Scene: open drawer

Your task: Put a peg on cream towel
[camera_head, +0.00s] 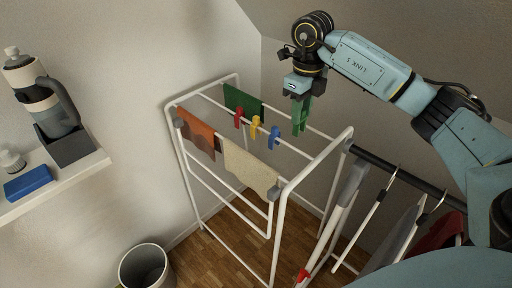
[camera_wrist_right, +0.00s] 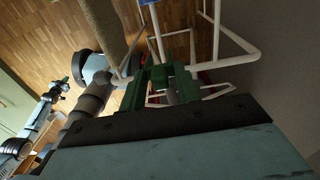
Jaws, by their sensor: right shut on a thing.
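My right gripper (camera_head: 301,117) has green fingers and is above the far side of the drying rack, right of the pegs. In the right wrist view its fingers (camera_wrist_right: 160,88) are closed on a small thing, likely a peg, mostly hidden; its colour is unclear. The cream towel (camera_head: 250,169) hangs over the near rail, below and left of this gripper and apart from it. A red peg (camera_head: 239,118), a yellow peg (camera_head: 255,127) and a blue peg (camera_head: 274,138) sit on a middle rail. My left gripper (camera_wrist_right: 62,83) seems to show small at the left of the wrist view.
The white drying rack (camera_head: 283,235) also carries an orange towel (camera_head: 198,133) and a green towel (camera_head: 243,102). A clothes rail (camera_head: 385,168) with hangers stands at right. A shelf (camera_head: 85,170) with a coffee machine is at left. A bin (camera_head: 145,268) stands on the floor.

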